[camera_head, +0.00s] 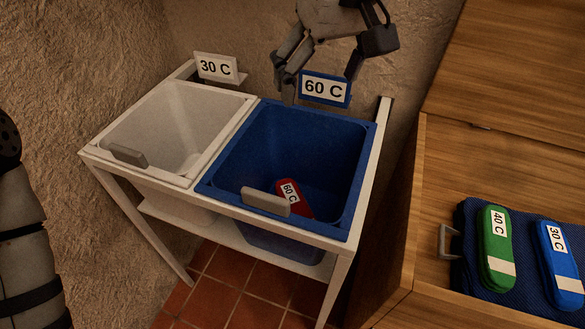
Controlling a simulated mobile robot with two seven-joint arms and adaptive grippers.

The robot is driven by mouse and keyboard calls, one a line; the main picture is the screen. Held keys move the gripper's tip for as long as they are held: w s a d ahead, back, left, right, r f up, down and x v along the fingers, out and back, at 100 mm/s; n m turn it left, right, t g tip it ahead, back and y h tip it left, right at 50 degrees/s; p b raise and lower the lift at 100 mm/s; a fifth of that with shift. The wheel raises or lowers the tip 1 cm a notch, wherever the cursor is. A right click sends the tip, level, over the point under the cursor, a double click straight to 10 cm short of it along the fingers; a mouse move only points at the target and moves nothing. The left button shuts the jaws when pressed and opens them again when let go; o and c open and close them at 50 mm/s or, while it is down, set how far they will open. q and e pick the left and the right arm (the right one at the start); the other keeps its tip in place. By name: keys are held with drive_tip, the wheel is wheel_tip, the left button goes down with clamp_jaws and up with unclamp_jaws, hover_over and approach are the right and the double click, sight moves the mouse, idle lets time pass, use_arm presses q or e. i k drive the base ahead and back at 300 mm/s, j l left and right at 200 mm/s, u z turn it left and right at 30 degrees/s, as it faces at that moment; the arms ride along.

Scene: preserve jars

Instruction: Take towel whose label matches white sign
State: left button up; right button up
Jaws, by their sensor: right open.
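The white sign (217,67) reads 30 C and stands behind the white bin (150,160). A rolled blue towel (560,262) with a 30 C label lies at the right on a dark blue cloth. A green towel (495,246) labelled 40 C lies to its left. A red towel (290,200) labelled 60 C lies inside the blue bin (245,150). My right gripper (321,68) is open and empty above the back of the blue bin, its fingers on either side of the blue-framed 60 C sign (325,89). My left gripper is out of view.
The white rack (340,270) holds both bins, each with a grey front handle. Rough walls close off the back; red tiles lie below.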

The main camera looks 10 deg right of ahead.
sight(563, 287)
drive_tip(key=k, duration=1)
